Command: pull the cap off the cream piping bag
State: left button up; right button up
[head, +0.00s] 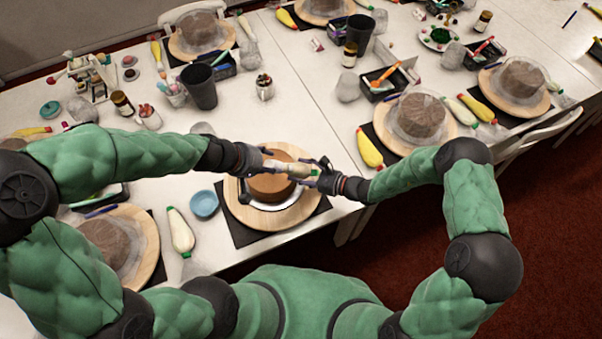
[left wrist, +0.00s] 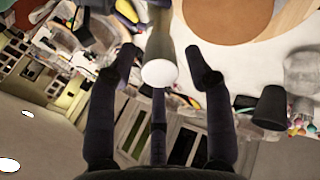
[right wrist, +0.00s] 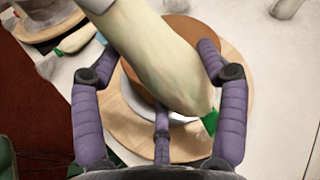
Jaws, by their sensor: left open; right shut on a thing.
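The cream piping bag (head: 297,170) is held above the brown cake (head: 270,187). My right gripper (head: 318,175) is shut on the bag near its green tip (right wrist: 209,122). The pale body of the bag (right wrist: 160,60) fills the middle of the right wrist view. My left gripper (head: 264,160) is open at the bag's other end. In the left wrist view a round white end (left wrist: 159,73) faces the camera between the spread fingers, apart from them. I cannot tell for sure which end piece is the cap.
The cake stands on a round wooden turntable (head: 240,212) over a dark mat. A blue bowl (head: 204,204) and another cream bag (head: 181,232) lie to the left. A dark cup (head: 199,87) stands farther back. Covered cakes stand at other places on the tables.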

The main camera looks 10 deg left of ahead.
pick_arm(q)
jog(key=shift+x, duration=0.8)
grip_shut()
jog(key=shift+v, duration=2.9)
jog(key=shift+f, duration=0.1)
